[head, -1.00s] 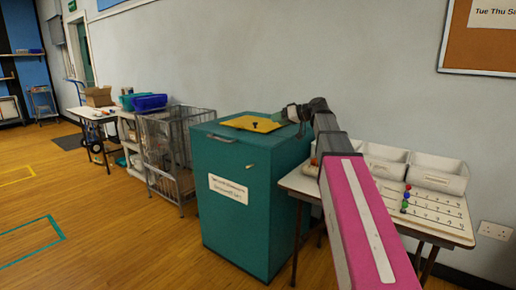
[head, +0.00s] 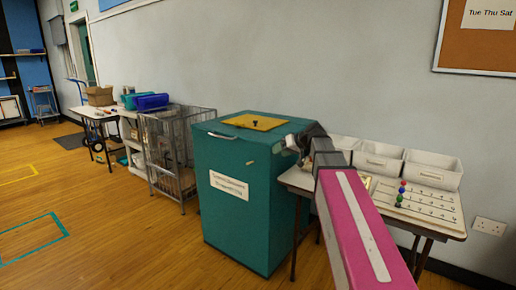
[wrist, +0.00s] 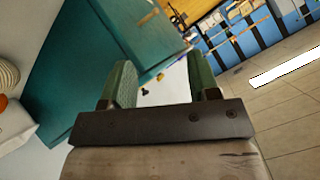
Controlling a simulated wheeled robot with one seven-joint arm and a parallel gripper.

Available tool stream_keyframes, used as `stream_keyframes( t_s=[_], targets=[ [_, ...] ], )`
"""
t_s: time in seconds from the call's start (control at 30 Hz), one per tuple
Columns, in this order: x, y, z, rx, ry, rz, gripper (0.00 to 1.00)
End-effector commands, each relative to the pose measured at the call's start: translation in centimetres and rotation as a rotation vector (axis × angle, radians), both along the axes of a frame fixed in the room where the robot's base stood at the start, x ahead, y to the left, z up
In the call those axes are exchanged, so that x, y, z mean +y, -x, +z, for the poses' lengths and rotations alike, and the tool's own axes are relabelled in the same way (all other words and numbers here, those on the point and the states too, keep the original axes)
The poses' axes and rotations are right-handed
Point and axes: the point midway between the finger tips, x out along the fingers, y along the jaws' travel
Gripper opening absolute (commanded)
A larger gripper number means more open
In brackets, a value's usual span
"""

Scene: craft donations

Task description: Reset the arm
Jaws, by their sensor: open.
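My arm, with a pink link, reaches forward over the right-hand table in the head view. Its wrist end is beside the right edge of the teal cabinet (head: 240,215). My gripper (wrist: 160,85) shows in the wrist view with its two green fingers apart and nothing between them. In the head view the fingers are too small to make out clearly. The teal cabinet also shows in the wrist view (wrist: 95,45), beyond the fingers at upper left.
A yellow panel (head: 255,122) lies on the cabinet's top. White bins (head: 378,160) and a board with colored beads (head: 428,203) stand on the right table. A wire cage cart (head: 170,155) is left of the cabinet. The wooden floor (head: 110,235) at left is clear.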

Motion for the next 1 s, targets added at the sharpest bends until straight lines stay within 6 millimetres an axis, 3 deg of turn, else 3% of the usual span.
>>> stream_keyframes(
  t_s=[0.3,0.6,0.8,1.0],
  targets=[
    [-2.0,6.3,-14.6,0.270,0.206,-0.143,0.55],
    [-5.0,14.3,-26.2,0.492,0.439,-0.289,0.55],
    [-7.2,19.8,-31.7,0.594,0.594,-0.377,0.55],
    [-8.5,23.0,-34.3,0.640,0.690,-0.429,0.55]
  ],
)
